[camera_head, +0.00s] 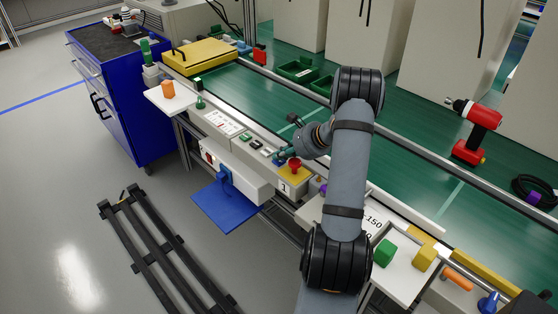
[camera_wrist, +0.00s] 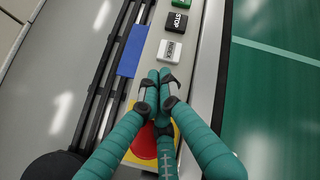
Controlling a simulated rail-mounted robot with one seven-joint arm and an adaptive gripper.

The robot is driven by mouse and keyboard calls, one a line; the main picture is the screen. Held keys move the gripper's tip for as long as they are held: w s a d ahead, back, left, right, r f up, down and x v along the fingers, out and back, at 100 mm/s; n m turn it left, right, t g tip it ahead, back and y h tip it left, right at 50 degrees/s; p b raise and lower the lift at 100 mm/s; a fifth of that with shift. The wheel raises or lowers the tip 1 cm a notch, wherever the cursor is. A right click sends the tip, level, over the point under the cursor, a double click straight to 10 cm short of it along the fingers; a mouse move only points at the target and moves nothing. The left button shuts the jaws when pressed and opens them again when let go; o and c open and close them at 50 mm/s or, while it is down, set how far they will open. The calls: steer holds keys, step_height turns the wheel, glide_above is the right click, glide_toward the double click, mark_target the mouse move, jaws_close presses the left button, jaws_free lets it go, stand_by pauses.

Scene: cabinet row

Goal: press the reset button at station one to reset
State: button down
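The white button (camera_wrist: 170,50) with dark lettering, likely the reset button, sits on a grey station panel in the wrist view. A black STOP button (camera_wrist: 176,22) and a green button (camera_wrist: 182,3) lie beyond it. My gripper (camera_wrist: 163,75) has teal fingers with their tips drawn together, holding nothing. The tips show just short of the white button; I cannot tell their height above it. A red mushroom button (camera_wrist: 144,143) on a yellow base is partly hidden beneath the fingers. In the head view, my gripper (camera_head: 279,155) is over the panel beside the red button (camera_head: 295,164).
The panel marked 1 (camera_head: 285,187) stands along the green conveyor (camera_head: 240,92). A blue tray (camera_head: 228,207) sticks out in front. A red and black drill (camera_head: 475,130) stands at the right. Green and yellow blocks (camera_head: 385,252) (camera_head: 425,256) lie on a white plate near my arm.

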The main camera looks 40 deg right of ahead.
steer(key=shift+r+p, duration=0.5)
steer(key=shift+r, duration=0.3)
steer(key=shift+r+p, duration=1.8)
steer(key=shift+r, duration=0.75)
steer(key=shift+f, duration=0.15)
steer(key=shift+f+b, duration=0.6)
steer(key=r+p, duration=0.1)
steer(key=p, duration=0.2)
step_height(320, 180, up, 4)
steer(key=p, duration=0.3)
glide_above(280, 162)
steer(key=shift+d+r, duration=0.1)
steer(key=shift+r, duration=0.05)
